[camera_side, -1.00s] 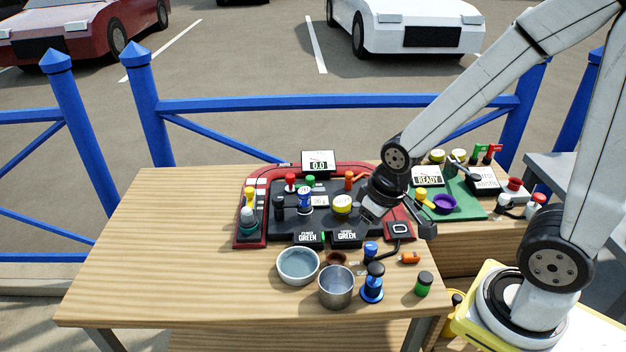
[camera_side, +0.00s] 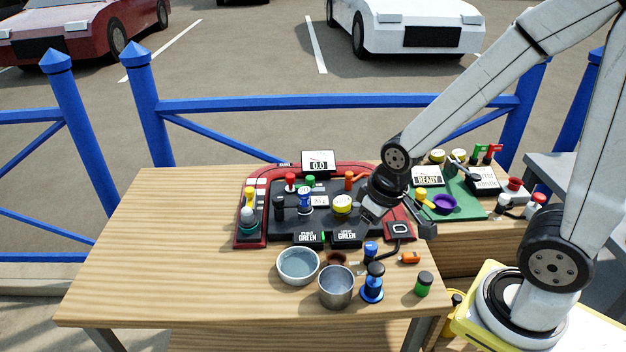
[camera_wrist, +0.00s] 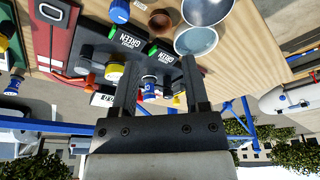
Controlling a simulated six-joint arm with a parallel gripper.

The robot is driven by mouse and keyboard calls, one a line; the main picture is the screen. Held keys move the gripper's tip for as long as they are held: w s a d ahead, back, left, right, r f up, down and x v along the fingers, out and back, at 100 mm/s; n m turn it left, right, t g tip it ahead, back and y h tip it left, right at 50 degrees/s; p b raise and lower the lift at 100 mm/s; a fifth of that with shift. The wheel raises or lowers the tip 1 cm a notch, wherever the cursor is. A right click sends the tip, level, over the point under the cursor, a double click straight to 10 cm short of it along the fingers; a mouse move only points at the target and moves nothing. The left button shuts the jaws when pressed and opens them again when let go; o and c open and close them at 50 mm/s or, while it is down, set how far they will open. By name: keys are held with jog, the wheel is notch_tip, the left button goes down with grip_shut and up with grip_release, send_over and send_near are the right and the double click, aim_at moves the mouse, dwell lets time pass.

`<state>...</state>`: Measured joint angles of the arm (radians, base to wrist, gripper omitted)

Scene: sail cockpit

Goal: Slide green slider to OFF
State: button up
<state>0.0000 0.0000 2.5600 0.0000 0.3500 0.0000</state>
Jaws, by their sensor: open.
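Two black label boxes marked GREEN stand at the front edge of the dark console. They are the left box (camera_side: 307,238) and the right box (camera_side: 346,237), and a small green piece (camera_side: 323,237) shows between them. In the wrist view a green piece (camera_wrist: 153,49) shows at the right box (camera_wrist: 166,55), and another green piece (camera_wrist: 110,31) at the other box (camera_wrist: 130,40). I cannot tell for certain which is the slider, and no OFF mark is readable. My gripper (camera_wrist: 159,65) is open and empty, over the console's right part in the side view (camera_side: 397,218).
A grey bowl (camera_side: 298,266), a metal cup (camera_side: 336,287) and a blue-and-black piece (camera_side: 373,284) stand in front of the console. Yellow (camera_side: 342,204), blue (camera_side: 305,201) and red (camera_side: 290,183) controls rise from the console. The table's left side (camera_side: 160,240) is clear.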

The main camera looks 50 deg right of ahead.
jog(key=shift+o, duration=0.2)
jog(key=shift+o, duration=0.8)
jog(key=t, duration=0.2)
send_near(310, 177)
jog(key=shift+w+f, duration=0.3)
jog(key=shift+f, duration=0.35)
jog(key=shift+f, duration=0.1)
jog(key=shift+x, duration=3.8)
